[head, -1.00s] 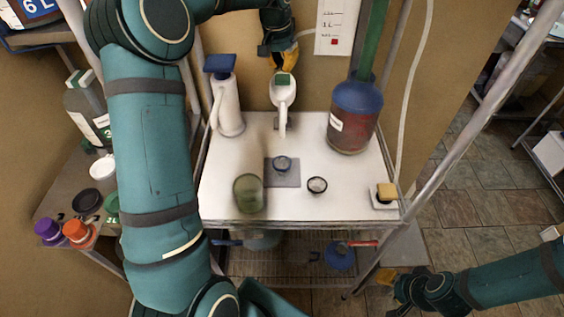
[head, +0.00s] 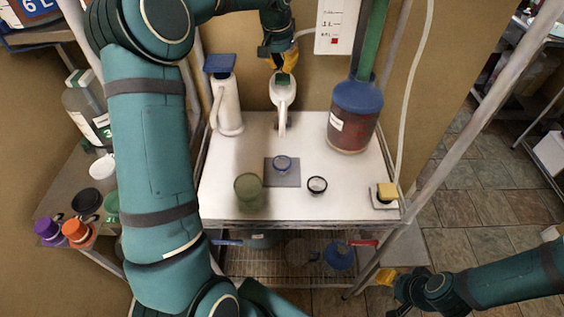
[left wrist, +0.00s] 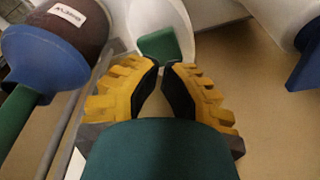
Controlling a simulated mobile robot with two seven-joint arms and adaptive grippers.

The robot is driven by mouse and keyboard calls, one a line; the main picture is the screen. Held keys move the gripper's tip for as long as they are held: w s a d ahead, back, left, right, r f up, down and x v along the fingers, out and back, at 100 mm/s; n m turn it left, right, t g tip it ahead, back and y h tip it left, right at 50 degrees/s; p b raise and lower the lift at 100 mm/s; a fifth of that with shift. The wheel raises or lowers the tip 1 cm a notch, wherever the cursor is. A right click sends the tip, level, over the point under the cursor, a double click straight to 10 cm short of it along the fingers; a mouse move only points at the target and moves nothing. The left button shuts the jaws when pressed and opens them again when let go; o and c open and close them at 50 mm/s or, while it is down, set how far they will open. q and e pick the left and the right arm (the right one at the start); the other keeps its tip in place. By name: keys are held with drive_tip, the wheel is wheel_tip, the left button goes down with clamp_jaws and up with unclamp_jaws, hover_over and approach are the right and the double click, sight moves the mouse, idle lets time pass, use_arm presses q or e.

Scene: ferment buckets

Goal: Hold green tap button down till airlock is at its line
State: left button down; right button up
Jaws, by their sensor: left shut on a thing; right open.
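The white tap (head: 283,95) stands at the back of the table, with its green button (head: 283,78) on top. The button also shows in the left wrist view (left wrist: 160,45). My left gripper (head: 285,68) is at the button from above and behind, with its yellow fingertips closed together against it. The fingertips show close up in the left wrist view (left wrist: 163,68). My right gripper (head: 387,279) is open and empty, low at the right.
Coloured caps lie on the left shelf (head: 65,195).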

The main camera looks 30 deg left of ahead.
sight(282, 77)
use_arm(q)
drive_tip(key=shift+f+b, duration=0.9)
drive_tip(key=shift+f, duration=0.8)
drive_tip(key=shift+r, duration=0.1)
idle(2.6)
wheel_tip(282, 77, up, 6)
drive_tip(key=p, duration=0.5)
drive_tip(key=shift+r+p, duration=0.1)
drive_tip(key=shift+p, duration=0.2)
